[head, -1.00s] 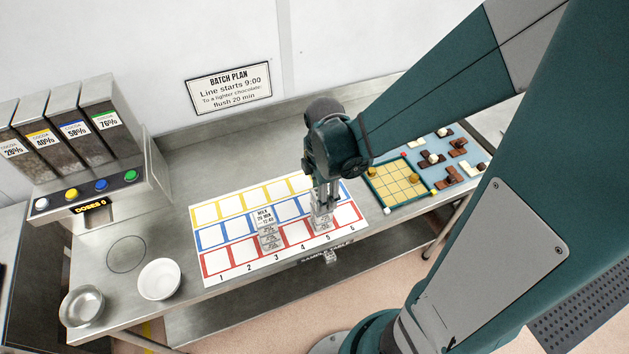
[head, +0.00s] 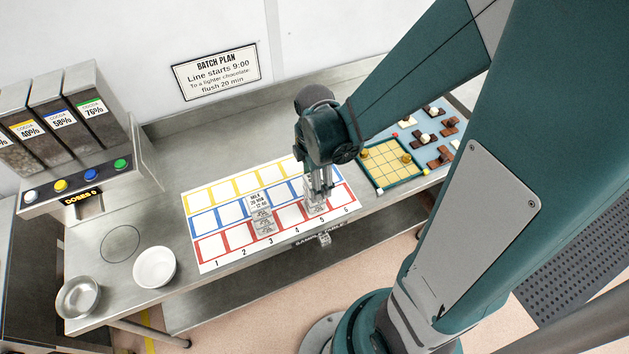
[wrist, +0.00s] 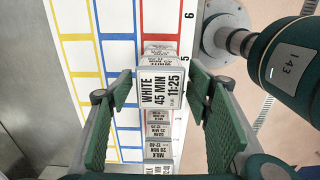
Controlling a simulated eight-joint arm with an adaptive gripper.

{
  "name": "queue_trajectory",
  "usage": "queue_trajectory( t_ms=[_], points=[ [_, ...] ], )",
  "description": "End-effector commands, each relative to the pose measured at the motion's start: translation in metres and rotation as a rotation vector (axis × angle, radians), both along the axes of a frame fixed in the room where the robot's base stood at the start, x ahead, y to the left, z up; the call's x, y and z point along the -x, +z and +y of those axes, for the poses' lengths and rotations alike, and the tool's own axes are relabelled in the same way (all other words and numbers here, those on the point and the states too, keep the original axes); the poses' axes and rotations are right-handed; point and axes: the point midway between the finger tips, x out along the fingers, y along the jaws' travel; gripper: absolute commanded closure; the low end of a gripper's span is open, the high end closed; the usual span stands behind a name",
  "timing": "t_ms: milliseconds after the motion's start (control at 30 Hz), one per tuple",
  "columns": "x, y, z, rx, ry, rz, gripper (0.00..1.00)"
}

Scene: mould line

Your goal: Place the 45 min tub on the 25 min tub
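The 45 min tub (wrist: 162,89) is clear, with a white label reading "WHITE 45 MIN 11:25". It tops the stack at slot 5 in the wrist view. My gripper (head: 318,194) is low over that stack. In the wrist view its green pads stand on both sides of this tub, with narrow gaps showing. A second stack (head: 264,222) stands at slot 3, with a Milk 20 min tub (head: 259,201) on top. A label that seems to read 25 min (wrist: 158,131) shows in that stack, below the top tub; its print is small.
The sheet of yellow, blue and red slots (head: 207,245) lies on the steel bench (head: 95,235). A white bowl (head: 155,267) and a metal bowl (head: 78,298) stand at left. A yellow grid board (head: 378,163) and a blue mat with chocolate pieces (head: 421,155) lie right of my gripper.

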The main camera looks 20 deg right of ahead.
Motion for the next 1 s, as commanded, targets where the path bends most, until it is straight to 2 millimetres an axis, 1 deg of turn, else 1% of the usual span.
queue_trajectory(
  t_ms=[267, 467, 667, 1000],
  points=[
    [0.0, 0.001, 0.0, 0.0, 0.0, 0.0, 0.5],
    [0.0, 0.006, 0.0, 0.0, 0.0, 0.0, 0.5],
    [0.0, 0.019, 0.0, 0.0, 0.0, 0.0, 0.5],
    [0.0, 0.05, 0.0, 0.0, 0.0, 0.0, 0.5]
  ],
)
